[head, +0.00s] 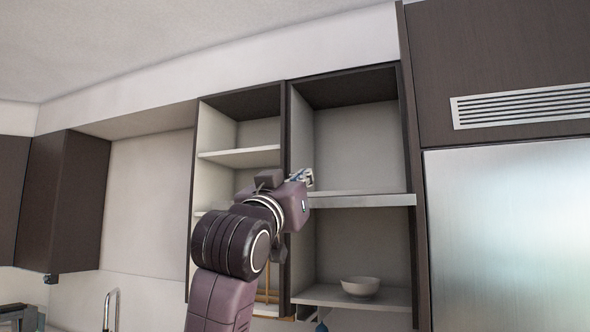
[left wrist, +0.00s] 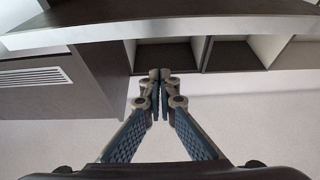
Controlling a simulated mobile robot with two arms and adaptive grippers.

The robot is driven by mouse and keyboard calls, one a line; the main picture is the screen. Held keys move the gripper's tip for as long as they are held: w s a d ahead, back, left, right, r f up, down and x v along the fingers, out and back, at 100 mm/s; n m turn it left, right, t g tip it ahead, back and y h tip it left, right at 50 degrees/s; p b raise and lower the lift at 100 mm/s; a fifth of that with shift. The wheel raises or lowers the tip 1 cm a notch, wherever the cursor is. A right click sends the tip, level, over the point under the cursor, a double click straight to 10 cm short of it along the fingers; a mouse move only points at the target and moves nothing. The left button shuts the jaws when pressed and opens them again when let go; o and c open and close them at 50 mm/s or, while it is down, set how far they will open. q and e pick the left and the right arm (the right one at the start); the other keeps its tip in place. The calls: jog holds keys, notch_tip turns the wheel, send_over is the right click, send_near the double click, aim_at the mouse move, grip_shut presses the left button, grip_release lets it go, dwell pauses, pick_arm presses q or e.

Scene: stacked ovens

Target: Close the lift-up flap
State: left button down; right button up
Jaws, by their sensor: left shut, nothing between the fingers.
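A horizontal panel with a pale front edge (head: 365,200) sticks out at mid-height of the tall open cabinet in the head view; it appears to be the raised flap. In the left wrist view its dark face and pale edge (left wrist: 190,28) cross the top of the picture. My left gripper (head: 303,178) is at the panel's left end, slightly above its edge, in front of the cabinet opening. In the left wrist view its fingers (left wrist: 160,76) meet at the tips with nothing between them. I cannot tell whether it touches the panel. My right gripper is not seen.
A white bowl (head: 360,287) stands on the shelf below the panel. Narrower open shelves (head: 240,156) are to the left. A steel refrigerator front (head: 510,230) and a vent grille (head: 525,106) are to the right. A faucet (head: 111,308) is at the lower left.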

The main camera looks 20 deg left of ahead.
aim_at(328, 200)
pick_arm(q)
jog(key=w+f+p, duration=0.2)
jog(key=f, duration=0.1)
jog(key=shift+w, duration=0.25)
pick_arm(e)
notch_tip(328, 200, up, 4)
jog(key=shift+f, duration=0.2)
pick_arm(q)
jog(key=shift+f, duration=0.1)
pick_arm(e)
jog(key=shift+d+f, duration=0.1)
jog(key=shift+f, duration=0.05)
